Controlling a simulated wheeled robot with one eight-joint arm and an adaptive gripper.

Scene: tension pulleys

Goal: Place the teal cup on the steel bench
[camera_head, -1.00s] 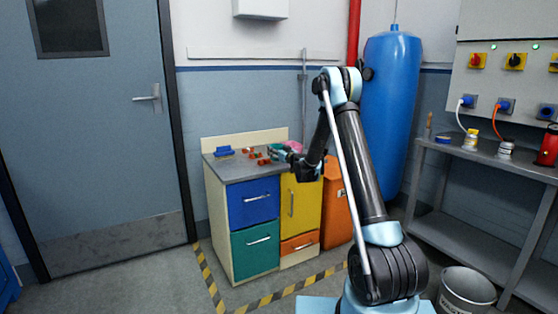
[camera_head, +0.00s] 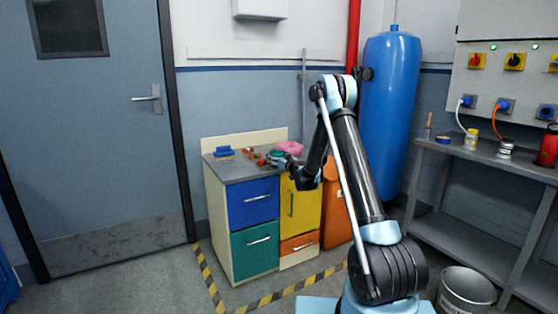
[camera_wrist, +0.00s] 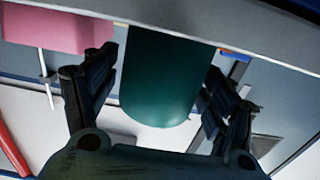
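The teal cup (camera_head: 276,156) stands near the front edge of the grey counter top. In the wrist view, which looks upside down, the cup (camera_wrist: 160,80) lies between my two fingers, its base hidden by the counter edge. My gripper (camera_wrist: 160,95) is open, with a small gap to the cup on the left; it appears short of the cup and not holding it. In the head view my gripper (camera_head: 289,165) is dark and small, at the counter's front right. The steel bench (camera_head: 490,152) is at the right wall.
A pink container (camera_head: 290,148) stands beside the cup. Small red-orange items (camera_head: 256,156) and a blue item (camera_head: 224,151) lie on the counter. The bench bears a yellow jar (camera_head: 471,140), another jar (camera_head: 506,149) and a red object (camera_head: 547,150). A bucket (camera_head: 466,291) stands on the floor.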

